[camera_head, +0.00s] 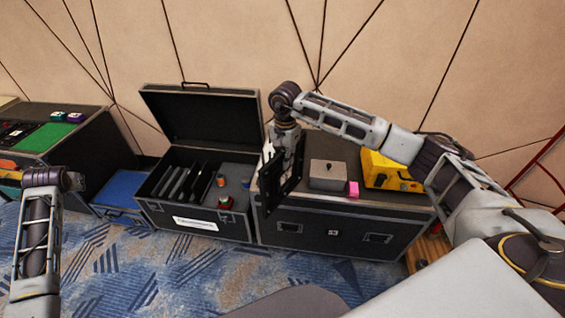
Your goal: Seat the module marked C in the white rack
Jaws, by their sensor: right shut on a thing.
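My right gripper (282,165) hangs from the arm that comes in from the right, over the gap between the open black case and the closed black case. It is shut on a dark, flat, upright thing (272,188); the gripper partly hides it and I cannot read any mark on it. My left arm stands at the lower left. I see no letter C and no white rack that I can make out.
The open black case (225,228) holds upright dark panels (184,183) and small coloured pieces. The closed case (340,212) carries a grey box (328,174), a pink block (353,188) and a yellow case (385,172). A blue case (120,190) stands left.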

